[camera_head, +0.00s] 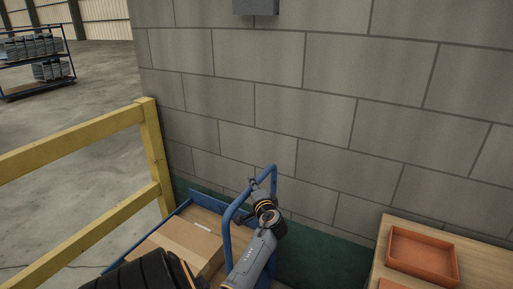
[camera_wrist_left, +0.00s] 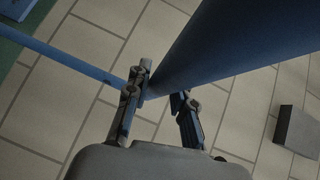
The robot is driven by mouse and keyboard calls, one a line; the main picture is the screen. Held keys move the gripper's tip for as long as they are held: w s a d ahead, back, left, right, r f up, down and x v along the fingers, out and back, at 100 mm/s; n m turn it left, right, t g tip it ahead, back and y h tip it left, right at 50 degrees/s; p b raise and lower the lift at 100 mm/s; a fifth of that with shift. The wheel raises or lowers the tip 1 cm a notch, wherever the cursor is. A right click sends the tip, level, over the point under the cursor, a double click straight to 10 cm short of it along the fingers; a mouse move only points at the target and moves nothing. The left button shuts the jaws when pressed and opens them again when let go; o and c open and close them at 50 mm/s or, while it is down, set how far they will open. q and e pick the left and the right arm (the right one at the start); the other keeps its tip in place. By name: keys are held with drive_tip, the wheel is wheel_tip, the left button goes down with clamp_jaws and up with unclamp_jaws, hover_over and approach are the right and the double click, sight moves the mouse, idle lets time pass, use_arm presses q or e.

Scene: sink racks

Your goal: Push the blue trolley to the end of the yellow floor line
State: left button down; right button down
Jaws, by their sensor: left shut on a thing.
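The blue trolley (camera_head: 227,228) stands by the block wall, with a cardboard box (camera_head: 180,240) on its deck. Its tubular push handle (camera_head: 272,172) rises at the near end. My left gripper (camera_head: 256,187) is at the handle's top bar and shut on it. In the left wrist view the fingers (camera_wrist_left: 160,88) sit on both sides of the thick blue handle tube (camera_wrist_left: 225,50). My arm hides part of the handle and deck. My right gripper is not in view. No yellow floor line shows.
A yellow barrier (camera_head: 75,145) runs along the trolley's left side. The block wall (camera_head: 310,110) closes off the far side. A wooden table (camera_head: 480,262) with orange trays (camera_head: 422,254) is at right. A loaded rack (camera_head: 38,60) stands far left on open concrete floor.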

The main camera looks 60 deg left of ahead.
use_arm(q)
drive_tip(key=shift+s+a+r, duration=0.1)
drive_tip(key=shift+a+r, duration=0.15)
drive_tip(key=shift+r, duration=0.05)
drive_tip(key=c, duration=1.5)
unclamp_jaws()
drive_tip(key=o, duration=0.3)
drive_tip(key=shift+a, duration=0.15)
drive_tip(key=shift+o, duration=0.4)
drive_tip(key=shift+f, duration=0.25)
drive_tip(key=shift+s+d, duration=0.15)
drive_tip(key=shift+d, duration=0.3)
drive_tip(key=v, duration=1.1)
